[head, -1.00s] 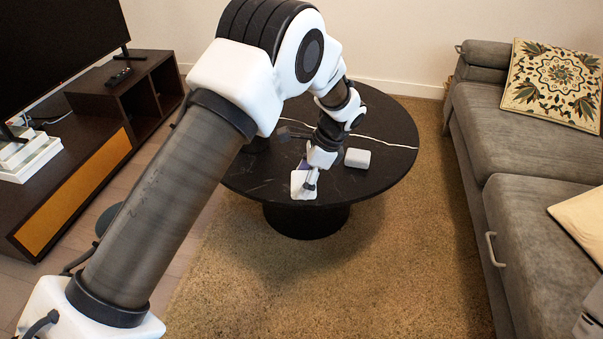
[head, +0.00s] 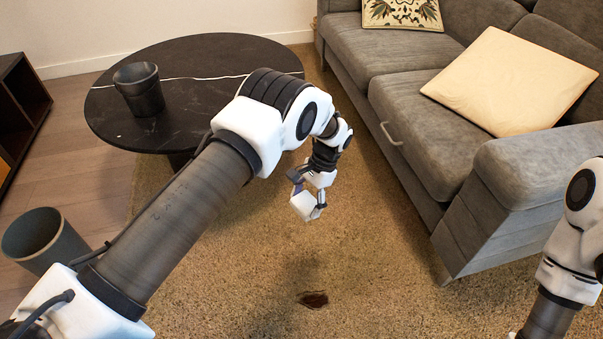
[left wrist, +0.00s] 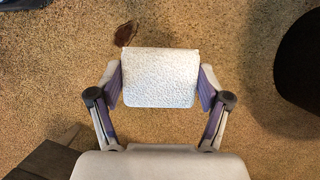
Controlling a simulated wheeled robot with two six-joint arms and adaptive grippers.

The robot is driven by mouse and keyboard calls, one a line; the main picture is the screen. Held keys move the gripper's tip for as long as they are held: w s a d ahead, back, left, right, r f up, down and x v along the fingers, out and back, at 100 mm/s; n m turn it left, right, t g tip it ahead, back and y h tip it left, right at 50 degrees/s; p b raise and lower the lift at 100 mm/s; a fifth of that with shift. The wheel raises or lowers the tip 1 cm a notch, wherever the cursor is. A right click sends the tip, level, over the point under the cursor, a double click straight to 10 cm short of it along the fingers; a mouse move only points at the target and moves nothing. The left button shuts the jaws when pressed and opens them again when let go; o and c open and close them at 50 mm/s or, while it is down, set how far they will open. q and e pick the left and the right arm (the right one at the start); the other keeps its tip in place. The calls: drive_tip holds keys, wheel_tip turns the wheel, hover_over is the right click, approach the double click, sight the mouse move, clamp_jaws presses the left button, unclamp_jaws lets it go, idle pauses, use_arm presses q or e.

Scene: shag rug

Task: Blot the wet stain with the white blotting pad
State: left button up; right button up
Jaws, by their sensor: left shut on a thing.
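The wet stain (head: 313,299) is a dark reddish-brown patch on the shag rug. In the left wrist view the stain (left wrist: 126,33) shows just beyond the upper left corner of the pad. My left gripper (head: 307,198) is shut on the white blotting pad (head: 302,207), which shows as a pale, textured block between both fingers in the left wrist view (left wrist: 160,77). The gripper points down and holds the pad above the rug, apart from the stain. My right arm shows at the right edge of the head view, but its gripper is out of view.
A round black table (head: 215,65) stands at the back left with a dark cup (head: 139,88) on it. A grey bin (head: 42,240) stands at the lower left. A grey sofa (head: 420,140) with cushions lines the right. The rug around the stain is clear.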

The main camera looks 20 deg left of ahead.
use_arm(q)
drive_tip(key=s+d+f+m+b, duration=0.1)
drive_tip(key=s+f+b, duration=0.1)
drive_tip(key=f, duration=0.6)
drive_tip(key=s+d+f+m+b, duration=0.1)
drive_tip(key=s+d+f+m, duration=0.15)
drive_tip(key=f, duration=0.55)
drive_tip(key=t+y+b, duration=0.1)
drive_tip(key=b, duration=0.2)
hover_over(304, 303)
drive_tip(key=d, duration=0.1)
wheel_tip(304, 303, down, 12)
drive_tip(key=shift+m, duration=0.45)
drive_tip(key=f+b, duration=0.1)
drive_tip(key=f, duration=0.1)
drive_tip(key=f+b, duration=0.1)
drive_tip(key=b, duration=0.1)
drive_tip(key=f+b, duration=0.1)
drive_tip(key=f, duration=0.1)
drive_tip(key=shift+w+d+f, duration=0.1)
drive_tip(key=shift+w+f, duration=0.2)
drive_tip(key=shift+w, duration=0.1)
drive_tip(key=shift+f+b, duration=0.65)
drive_tip(key=shift+b, duration=0.45)
wheel_tip(304, 303, up, 7)
drive_tip(key=p, duration=0.5)
